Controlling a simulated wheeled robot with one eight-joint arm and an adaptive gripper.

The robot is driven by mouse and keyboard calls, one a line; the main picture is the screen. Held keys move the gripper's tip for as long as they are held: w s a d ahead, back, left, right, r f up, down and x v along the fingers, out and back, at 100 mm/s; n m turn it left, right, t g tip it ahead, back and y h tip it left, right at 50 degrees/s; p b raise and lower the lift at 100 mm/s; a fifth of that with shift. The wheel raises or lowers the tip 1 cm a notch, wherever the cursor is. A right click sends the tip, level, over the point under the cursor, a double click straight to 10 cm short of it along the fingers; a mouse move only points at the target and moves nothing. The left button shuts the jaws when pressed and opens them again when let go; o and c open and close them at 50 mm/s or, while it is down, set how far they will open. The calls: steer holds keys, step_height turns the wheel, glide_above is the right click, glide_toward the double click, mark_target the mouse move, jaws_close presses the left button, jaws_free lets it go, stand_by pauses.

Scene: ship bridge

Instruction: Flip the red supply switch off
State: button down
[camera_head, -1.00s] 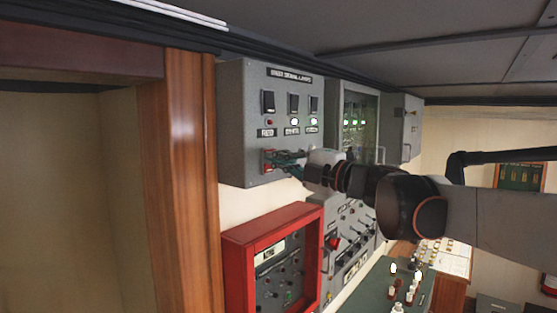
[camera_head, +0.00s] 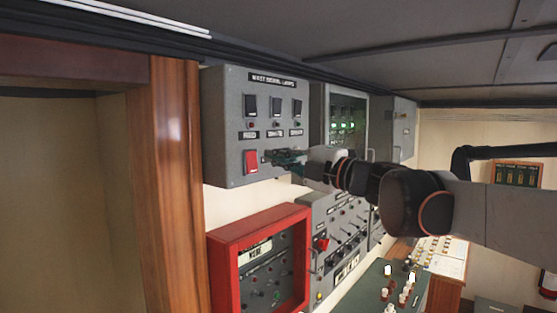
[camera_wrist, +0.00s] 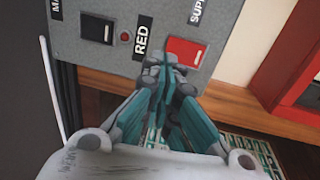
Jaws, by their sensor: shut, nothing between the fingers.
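The red supply switch (camera_head: 251,161) is a red rocker low on the left of the grey mast signal lamps panel (camera_head: 224,110). It also shows in the wrist view (camera_wrist: 188,48), beside partly cut-off lettering beginning "SUP". My gripper (camera_head: 270,156) is shut and empty, just right of the switch in the head view. In the wrist view my gripper (camera_wrist: 158,68) has its teal fingers together beside the switch; whether they touch it I cannot tell. The panel's lamps, such as the middle lamp (camera_head: 276,125), look unlit.
Three black switches, one at the upper left (camera_head: 250,105), sit above the lamps. A glass-fronted cabinet (camera_head: 347,98) with lit green lamps is right of the panel. A red-framed box (camera_head: 222,270) is below. A wooden post (camera_head: 177,150) stands at left.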

steer(key=b+v, duration=0.2)
steer(key=v, duration=0.5)
steer(key=shift+r, duration=0.7)
steer(key=shift+s, duration=0.25)
